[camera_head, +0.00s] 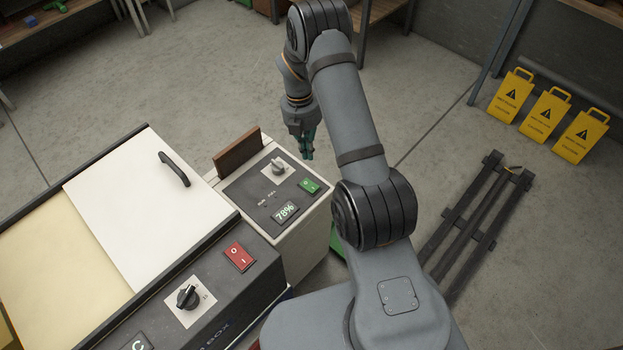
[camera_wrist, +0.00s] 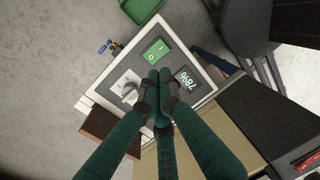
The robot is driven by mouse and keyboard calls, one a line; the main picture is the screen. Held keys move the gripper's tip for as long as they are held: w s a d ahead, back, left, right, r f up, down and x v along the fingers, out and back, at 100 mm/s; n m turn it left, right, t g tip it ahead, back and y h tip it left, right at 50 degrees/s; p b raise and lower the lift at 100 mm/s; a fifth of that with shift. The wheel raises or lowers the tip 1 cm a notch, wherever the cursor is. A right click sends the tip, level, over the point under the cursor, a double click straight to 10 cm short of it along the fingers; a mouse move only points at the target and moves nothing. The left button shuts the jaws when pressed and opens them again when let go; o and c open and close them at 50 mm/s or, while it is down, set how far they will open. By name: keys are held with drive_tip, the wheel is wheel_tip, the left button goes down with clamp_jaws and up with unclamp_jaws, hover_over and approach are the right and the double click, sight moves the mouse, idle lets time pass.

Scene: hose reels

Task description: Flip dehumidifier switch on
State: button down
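The dehumidifier (camera_head: 312,222) is a pale box with a dark top panel, standing beside the larger machine. On its panel are a green rocker switch (camera_head: 309,186), a 78% display (camera_head: 285,212) and a knob (camera_head: 279,166). In the wrist view the green switch (camera_wrist: 156,52) shows I and O marks; I cannot tell which side is pressed. My gripper (camera_head: 307,152) points down above the panel's far right side, apart from the switch in the head view. In the wrist view its green fingertips (camera_wrist: 159,82) are together, with nothing seen between them, just beside the switch.
The larger machine (camera_head: 150,215) stands at left with a handle, a red switch (camera_head: 239,257) and a black knob (camera_head: 187,296). A brown flap (camera_head: 238,152) rises behind the dehumidifier. Yellow caution signs (camera_head: 546,114) and a dark rack (camera_head: 470,220) are at right. Open floor lies behind.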

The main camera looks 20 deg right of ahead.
sight(310, 186)
drive_tip(key=f, duration=0.4)
drive_tip(key=s+f, duration=0.1)
drive_tip(key=f, duration=0.4)
drive_tip(key=d+f+p, duration=0.1)
drive_tip(key=f, duration=0.3)
drive_tip(key=shift+s+f, duration=0.25)
drive_tip(key=shift+f, duration=0.05)
drive_tip(key=shift+s+f+b, duration=0.15)
drive_tip(key=shift+f+b, duration=0.4)
drive_tip(key=shift+r, duration=0.2)
drive_tip(key=shift+w+a+r+b, duration=0.1)
drive_tip(key=shift+w+a+b, duration=0.3)
drive_tip(key=shift+w, duration=0.35)
drive_tip(key=shift+r, duration=0.1)
